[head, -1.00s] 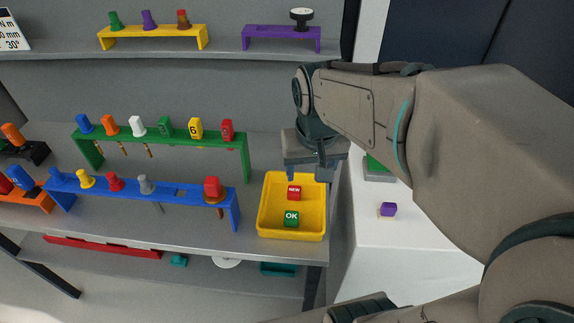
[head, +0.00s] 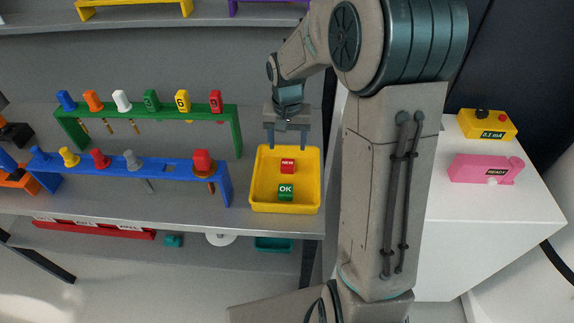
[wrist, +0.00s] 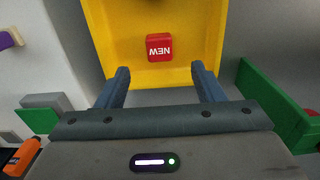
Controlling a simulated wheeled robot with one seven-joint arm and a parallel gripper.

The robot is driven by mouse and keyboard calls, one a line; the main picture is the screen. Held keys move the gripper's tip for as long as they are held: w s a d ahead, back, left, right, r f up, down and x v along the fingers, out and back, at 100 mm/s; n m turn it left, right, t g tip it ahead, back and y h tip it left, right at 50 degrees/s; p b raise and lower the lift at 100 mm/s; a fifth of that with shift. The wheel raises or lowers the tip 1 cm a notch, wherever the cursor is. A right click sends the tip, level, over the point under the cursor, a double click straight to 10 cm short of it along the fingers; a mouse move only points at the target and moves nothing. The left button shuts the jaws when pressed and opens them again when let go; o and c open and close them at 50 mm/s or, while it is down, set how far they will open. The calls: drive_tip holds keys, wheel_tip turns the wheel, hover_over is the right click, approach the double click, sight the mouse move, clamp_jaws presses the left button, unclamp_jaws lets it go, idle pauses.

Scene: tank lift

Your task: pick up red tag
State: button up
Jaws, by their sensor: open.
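The red tag (head: 288,166), marked NEW, lies in the yellow tray (head: 256,200) on the middle shelf. It also shows in the wrist view (wrist: 159,47), beyond my fingertips and roughly midway between them, with its lettering upside down. A green tag (head: 286,192), marked OK, lies in the same tray, nearer the front. My gripper (head: 287,140) is above the back edge of the tray. In the wrist view my gripper (wrist: 161,72) is open and empty, its two fingers apart and reaching toward the tray.
A green rack (head: 150,112) with several coloured tools and a blue rack (head: 130,170) stand left of the tray. A white cabinet (head: 510,230) at the right carries a yellow box (head: 487,125) and a pink box (head: 480,169). Bare shelf (head: 130,210) shows in front of the blue rack.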

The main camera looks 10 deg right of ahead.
sight(288, 162)
drive_tip(key=shift+w+d+f+p, duration=0.1)
drive_tip(key=shift+f+p, duration=0.2)
drive_tip(key=shift+f, duration=1.7)
drive_tip(key=shift+w+f+p, duration=0.1)
drive_tip(key=shift+f+p, duration=0.15)
drive_tip(key=shift+f, duration=1.7)
drive_tip(key=c, duration=1.1)
